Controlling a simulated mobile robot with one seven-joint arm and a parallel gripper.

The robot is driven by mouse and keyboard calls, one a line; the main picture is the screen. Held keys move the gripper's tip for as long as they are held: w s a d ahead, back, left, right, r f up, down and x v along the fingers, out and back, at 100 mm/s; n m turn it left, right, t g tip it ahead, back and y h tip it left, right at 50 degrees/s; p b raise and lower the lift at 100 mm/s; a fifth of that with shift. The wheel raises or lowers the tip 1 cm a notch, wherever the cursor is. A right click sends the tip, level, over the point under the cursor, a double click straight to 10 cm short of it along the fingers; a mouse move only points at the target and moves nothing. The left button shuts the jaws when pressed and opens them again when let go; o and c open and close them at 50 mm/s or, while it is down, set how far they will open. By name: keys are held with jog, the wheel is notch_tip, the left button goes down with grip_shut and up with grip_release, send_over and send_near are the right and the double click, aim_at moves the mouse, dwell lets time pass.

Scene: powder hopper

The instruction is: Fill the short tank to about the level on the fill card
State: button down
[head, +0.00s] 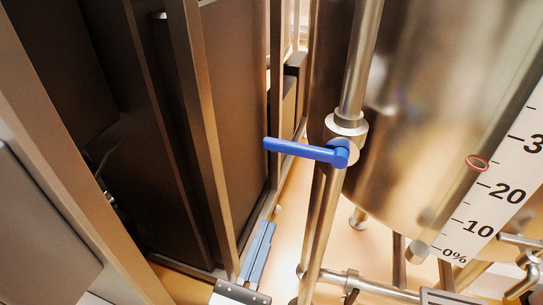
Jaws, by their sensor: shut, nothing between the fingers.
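A shiny metal tank (420,110) fills the right side; I cannot tell whether it is the short one. A white level scale (500,200) beside it reads 0%, 10, 20 and part of a higher number. A red ring (476,162) sits a little above the 20 mark. A blue valve lever (300,150) points left, across the vertical pipe (358,70). My gripper (268,226), with pale blue fingers, is shut and empty at the bottom, below and left of the lever, apart from it. No fill card is recognisable.
Dark cabinet panels and metal frame posts (205,130) stand close on the left. Horizontal pipework (375,288) crosses the bottom right, by a partly cut-off plate (440,297). A narrow gap of tan floor shows between the posts and the pipe.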

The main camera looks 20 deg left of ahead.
aim_at(305, 151)
jog(key=w+r+p, duration=0.5)
jog(key=w+r, duration=0.1)
jog(key=w, duration=0.3)
jog(key=shift+w+a+n+p, duration=0.15)
jog(key=shift+n+p, duration=0.15)
jog(key=shift+n, duration=0.1)
jog(key=shift+r, duration=0.2)
jog(key=shift+a+r+m, duration=0.15)
jog(key=shift+r+m, duration=0.05)
jog(key=shift+m, duration=0.3)
